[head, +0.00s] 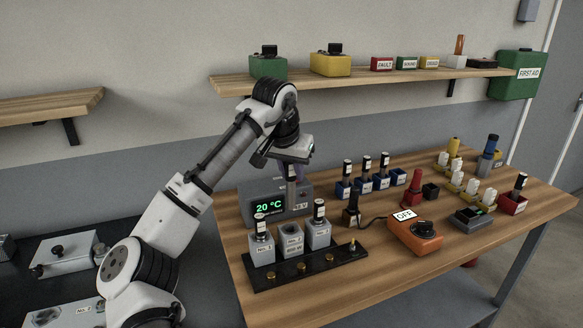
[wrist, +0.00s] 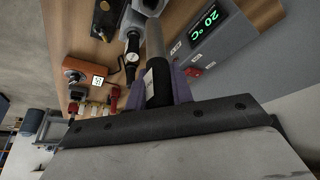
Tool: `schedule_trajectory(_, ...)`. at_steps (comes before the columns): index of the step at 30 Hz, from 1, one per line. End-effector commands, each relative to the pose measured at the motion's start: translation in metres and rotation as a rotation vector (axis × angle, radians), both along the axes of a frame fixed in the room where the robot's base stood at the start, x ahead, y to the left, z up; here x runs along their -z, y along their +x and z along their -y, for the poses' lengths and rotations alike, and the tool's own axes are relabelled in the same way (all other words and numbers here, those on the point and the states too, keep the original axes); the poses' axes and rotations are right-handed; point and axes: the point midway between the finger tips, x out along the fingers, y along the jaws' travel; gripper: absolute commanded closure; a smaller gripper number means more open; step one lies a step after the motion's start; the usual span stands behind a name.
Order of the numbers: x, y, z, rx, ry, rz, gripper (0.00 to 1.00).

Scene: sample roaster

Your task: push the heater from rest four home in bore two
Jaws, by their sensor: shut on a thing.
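My gripper (head: 293,165) is shut on a heater (head: 291,173) with a black, white-labelled top. It holds the heater upright above the middle grey block (head: 291,241) of three on a black base plate (head: 290,276). In the wrist view the gripper's purple fingers (wrist: 162,85) clasp the heater's black part (wrist: 155,80), and its grey rod points towards the blocks. I cannot tell whether the tip is inside the bore. The left block (head: 261,250) and right block (head: 318,236) each hold a heater. In the blue rest row, the rightmost rest (head: 398,177) is empty.
A grey controller (head: 248,208) reading 20 °C stands behind the blocks. A dark cabled tool (head: 352,212) stands to their right, and an orange OFF box (head: 414,238) lies beyond it. A shelf (head: 360,80) hangs above. The table's front right is clear.

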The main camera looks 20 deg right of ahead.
Motion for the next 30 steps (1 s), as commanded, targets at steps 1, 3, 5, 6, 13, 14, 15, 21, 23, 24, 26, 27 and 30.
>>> schedule_trajectory(1, 0.000, 0.000, 0.000, 0.000, -0.001, 0.001, 1.00)
schedule_trajectory(3, 0.000, 0.000, 0.000, 0.000, -0.001, 0.001, 1.00)
schedule_trajectory(5, -0.001, 0.000, 0.000, 0.000, -0.001, 0.001, 1.00)
schedule_trajectory(6, -0.001, 0.000, 0.000, -0.001, -0.001, -0.001, 1.00)
schedule_trajectory(13, 0.017, -0.001, -0.001, -0.001, 0.001, -0.003, 1.00)
schedule_trajectory(14, 0.021, -0.001, -0.001, -0.001, 0.001, -0.003, 1.00)
schedule_trajectory(15, 0.025, -0.001, -0.001, 0.000, 0.001, -0.003, 1.00)
schedule_trajectory(21, 0.045, -0.001, -0.001, -0.001, 0.000, -0.002, 1.00)
schedule_trajectory(23, 0.049, -0.001, -0.001, -0.001, 0.000, -0.002, 1.00)
schedule_trajectory(24, 0.052, -0.001, -0.001, -0.001, 0.000, -0.002, 1.00)
schedule_trajectory(26, 0.054, -0.001, -0.001, -0.001, 0.000, -0.002, 1.00)
schedule_trajectory(27, 0.056, -0.001, -0.001, -0.001, 0.000, -0.001, 1.00)
schedule_trajectory(30, 0.057, -0.001, -0.001, -0.001, 0.001, 0.000, 1.00)
